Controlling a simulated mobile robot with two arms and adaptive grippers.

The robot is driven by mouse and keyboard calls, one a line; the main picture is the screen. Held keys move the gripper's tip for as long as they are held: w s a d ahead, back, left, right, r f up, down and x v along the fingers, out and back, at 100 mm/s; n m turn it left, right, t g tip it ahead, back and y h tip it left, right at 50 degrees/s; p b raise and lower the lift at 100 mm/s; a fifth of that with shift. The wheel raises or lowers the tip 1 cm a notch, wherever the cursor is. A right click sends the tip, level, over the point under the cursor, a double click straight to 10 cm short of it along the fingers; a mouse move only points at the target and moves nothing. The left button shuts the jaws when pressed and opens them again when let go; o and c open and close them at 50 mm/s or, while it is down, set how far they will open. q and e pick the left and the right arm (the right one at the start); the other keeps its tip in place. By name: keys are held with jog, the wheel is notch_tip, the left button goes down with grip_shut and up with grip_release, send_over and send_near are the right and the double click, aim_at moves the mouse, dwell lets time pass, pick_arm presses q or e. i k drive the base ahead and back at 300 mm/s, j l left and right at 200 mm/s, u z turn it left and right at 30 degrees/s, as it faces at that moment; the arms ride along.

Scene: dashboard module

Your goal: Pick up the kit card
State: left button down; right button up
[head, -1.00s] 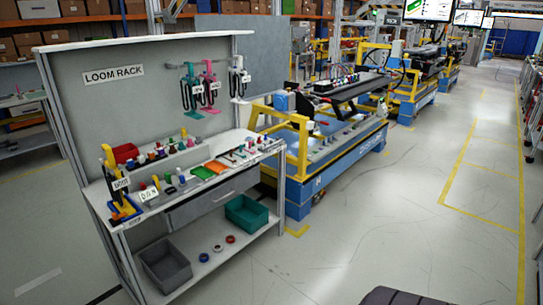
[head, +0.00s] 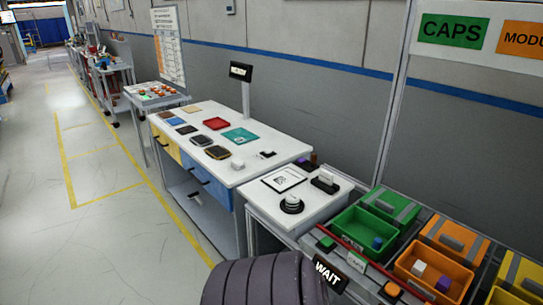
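No card in view is readably marked as the kit card. A flat white square with a dark border and a code-like print (head: 284,180) lies on the small white table (head: 322,207) at centre right. A flat teal piece with a small pale mark (head: 239,137) lies on the longer white bench (head: 262,166) behind it. I cannot tell whether either is the kit card. Neither of my grippers is in view.
A round black-and-white device (head: 291,204) stands on the small table. A green bin (head: 357,236) and an orange bin (head: 430,272) hold small blocks at right. A WAIT sign (head: 328,275) stands in front. Open floor (head: 110,230) lies at left.

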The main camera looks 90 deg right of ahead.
aim_at(325, 176)
jog(key=z, duration=3.2)
jog(key=i+j, duration=0.25)
jog(key=k+j+u, duration=0.05)
